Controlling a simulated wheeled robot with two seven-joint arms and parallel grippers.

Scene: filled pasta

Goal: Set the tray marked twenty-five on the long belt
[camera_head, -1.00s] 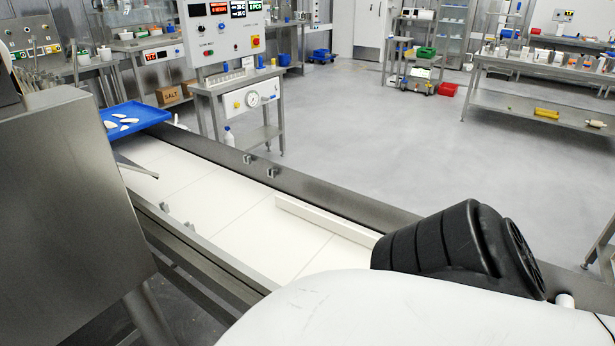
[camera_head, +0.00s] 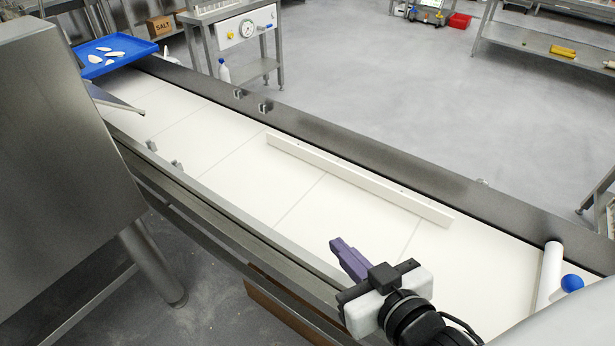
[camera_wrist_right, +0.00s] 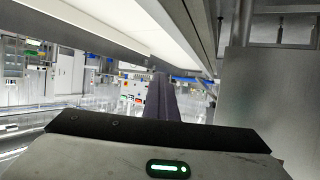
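The long belt (camera_head: 250,182) is white and runs diagonally from upper left to lower right in the head view. A blue tray (camera_head: 134,47) with several pale pieces lies at its far left end; no number can be read on it. No tray marked twenty-five can be made out. My right gripper (camera_head: 346,258) is at the near edge of the belt, its purple fingers together and nothing seen between them. The fingers also show in the wrist view (camera_wrist_right: 161,98), with the belt's underside or side above them. My left gripper is not in view.
A white guide bar (camera_head: 355,178) lies along the belt's middle. A white roller (camera_head: 550,272) with a blue knob (camera_head: 572,283) is at the right. Steel rails edge the belt. A large steel housing (camera_head: 65,150) blocks the left.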

